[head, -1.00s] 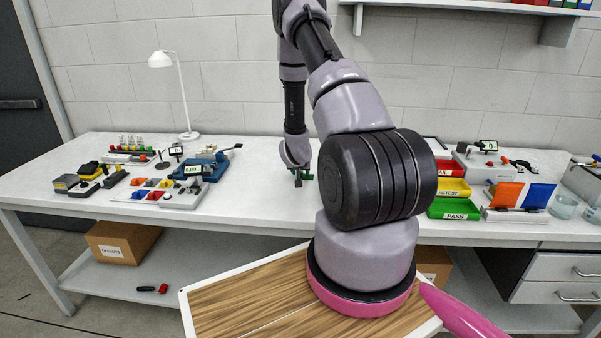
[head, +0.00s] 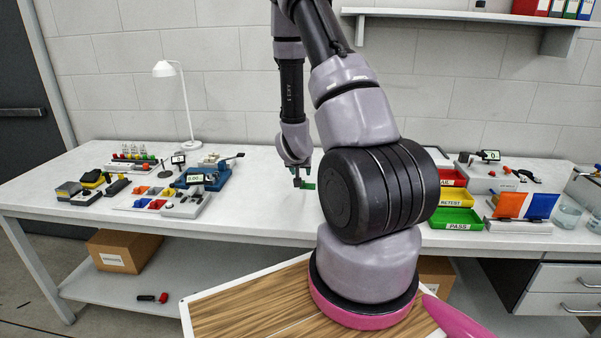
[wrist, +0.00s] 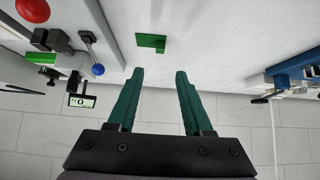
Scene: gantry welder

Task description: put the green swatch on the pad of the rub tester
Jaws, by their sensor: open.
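The green swatch (wrist: 147,40) lies flat on the white bench in the wrist view, just beyond my fingertips; a darker green part shows at one corner. In the head view it appears as a small green patch (head: 309,186) beside the fingers. My gripper (wrist: 160,73) is open and empty, its two green fingers apart and pointing toward the swatch without visibly touching it. In the head view my gripper (head: 299,181) is low over the mid-bench. I cannot tell for sure which device is the rub tester; a blue device with a lever (head: 212,178) stands left of the gripper.
A grey device with a display (head: 490,170) stands at the right, behind the red, yellow and green bins (head: 455,218). A sorting tray (head: 150,206) and lamp (head: 190,143) are at the left. The bench around the gripper is mostly clear.

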